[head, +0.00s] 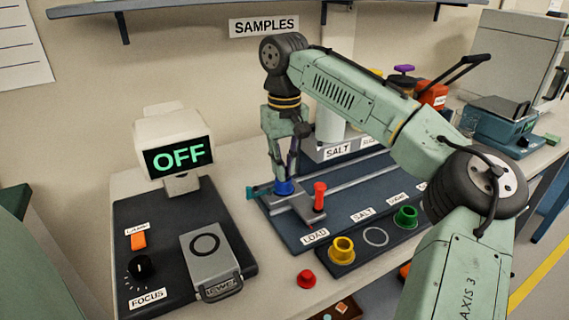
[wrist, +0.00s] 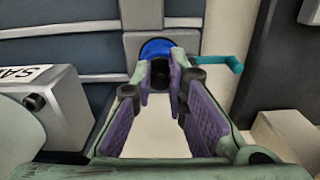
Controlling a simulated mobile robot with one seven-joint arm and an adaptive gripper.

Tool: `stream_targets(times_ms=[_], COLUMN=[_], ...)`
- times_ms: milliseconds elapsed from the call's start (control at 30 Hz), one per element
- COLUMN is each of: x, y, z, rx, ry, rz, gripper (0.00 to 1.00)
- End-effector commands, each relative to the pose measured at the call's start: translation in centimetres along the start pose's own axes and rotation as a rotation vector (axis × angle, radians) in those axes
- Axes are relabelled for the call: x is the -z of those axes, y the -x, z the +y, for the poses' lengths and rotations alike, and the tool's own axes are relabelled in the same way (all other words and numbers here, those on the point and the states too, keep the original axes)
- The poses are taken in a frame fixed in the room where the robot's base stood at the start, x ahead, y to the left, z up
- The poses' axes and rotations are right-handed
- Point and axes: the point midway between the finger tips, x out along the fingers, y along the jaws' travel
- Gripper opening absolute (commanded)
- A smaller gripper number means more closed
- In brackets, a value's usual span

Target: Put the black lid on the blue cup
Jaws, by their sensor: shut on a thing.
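The blue cup (head: 284,187) stands on a grey carriage (head: 302,205) on the rail near the LOAD label. In the wrist view the blue cup (wrist: 156,47) shows as a blue rim beyond my fingertips. My gripper (head: 287,166) points down directly over the cup. In the wrist view my gripper (wrist: 161,78) has its purple-padded fingers closed at the tips on a small black piece, the black lid (wrist: 160,72). The lid overlaps the blue cup in this view; I cannot tell whether they touch. In the head view the fingers hide most of the lid.
A yellow cup (head: 342,250) and green cup (head: 405,217) stand in front. The OFF display (head: 178,155) is at left, a SALT-labelled box (wrist: 55,105) behind.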

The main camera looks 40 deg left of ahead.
Motion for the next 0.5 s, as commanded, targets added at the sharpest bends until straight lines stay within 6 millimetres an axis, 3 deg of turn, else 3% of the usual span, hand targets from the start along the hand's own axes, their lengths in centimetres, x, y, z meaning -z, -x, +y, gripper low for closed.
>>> stream_targets(times_ms=[500], x=[-0.01], y=[-0.81], z=[-0.01], rx=[0.001], ry=[0.000], rz=[-0.001], gripper=[0.01])
